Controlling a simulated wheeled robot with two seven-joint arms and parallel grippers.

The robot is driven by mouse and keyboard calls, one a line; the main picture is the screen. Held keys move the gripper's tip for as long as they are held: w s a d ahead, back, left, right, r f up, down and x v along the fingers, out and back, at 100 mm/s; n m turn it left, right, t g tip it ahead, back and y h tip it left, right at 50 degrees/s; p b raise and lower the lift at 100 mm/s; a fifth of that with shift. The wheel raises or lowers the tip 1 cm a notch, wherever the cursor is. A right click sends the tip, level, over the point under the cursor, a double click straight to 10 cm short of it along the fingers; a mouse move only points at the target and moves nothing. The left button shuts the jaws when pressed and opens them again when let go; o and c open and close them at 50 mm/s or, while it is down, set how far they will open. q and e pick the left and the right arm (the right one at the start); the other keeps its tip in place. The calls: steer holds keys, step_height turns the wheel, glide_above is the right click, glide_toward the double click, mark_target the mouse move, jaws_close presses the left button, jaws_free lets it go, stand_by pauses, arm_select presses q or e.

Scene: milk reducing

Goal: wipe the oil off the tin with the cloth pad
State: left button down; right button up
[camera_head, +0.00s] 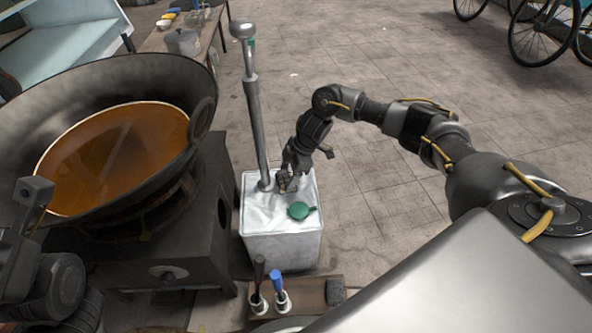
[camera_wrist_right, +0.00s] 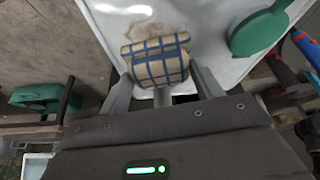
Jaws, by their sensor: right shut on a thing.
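The tin (camera_head: 283,248) is a pale square can with a white top and a green cap (camera_head: 300,211). My right gripper (camera_head: 287,184) is over the tin's top, beside the metal pump tube. In the right wrist view it is shut on the cloth pad (camera_wrist_right: 157,62), cream with blue checks, held between the fingers (camera_wrist_right: 164,88). Brownish oil marks (camera_wrist_right: 146,29) show on the white top just beyond the pad. Whether the pad touches the top is unclear. My left gripper (camera_head: 34,195) shows only partly at the left edge; its jaws are unclear.
A big wok (camera_head: 60,90) of orange-brown oil stands on a dark stove (camera_head: 165,262) left of the tin. The metal pump (camera_head: 255,120) rises from the tin. A wooden holder (camera_head: 309,297) with black-handled and blue-handled tools is in front. Paved floor to the right is open.

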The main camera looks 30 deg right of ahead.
steer(key=shift+p, duration=0.55)
steer(key=shift+s+d+r+p, duration=0.1)
steer(key=shift+s+d+p, duration=0.25)
steer(key=shift+d+p, duration=0.25)
steer(key=shift+s+d+p, duration=0.35)
steer(key=shift+d, duration=0.45)
steer(key=shift+s+d, duration=0.15)
steer(key=shift+d, duration=0.25)
